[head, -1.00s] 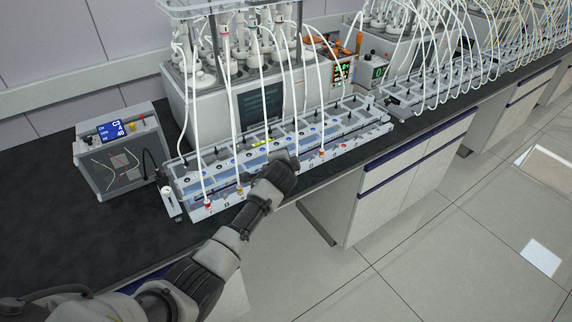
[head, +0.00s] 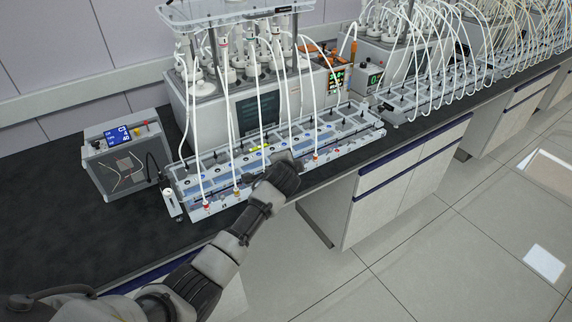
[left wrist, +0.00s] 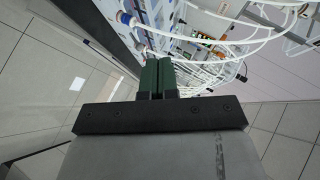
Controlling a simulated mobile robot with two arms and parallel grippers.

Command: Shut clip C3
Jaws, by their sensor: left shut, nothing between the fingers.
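My left gripper (head: 284,158) is at the front edge of the long clear rack (head: 352,140), reaching over its front strip. In the left wrist view its two dark green fingers (left wrist: 158,76) are closed together with nothing between them. White tubes (left wrist: 215,52) run just beyond the fingertips. I cannot tell which fitting carries clip C3; the gripper and wrist hide part of the front strip. My right gripper is not in view.
A grey box (head: 120,165) with a blue display (head: 116,134) reading C3 stands left of the rack. A reactor unit (head: 205,115) with bottles stands behind. More tubed racks (head: 425,95) continue to the right. The dark bench (head: 60,215) is clear at the left.

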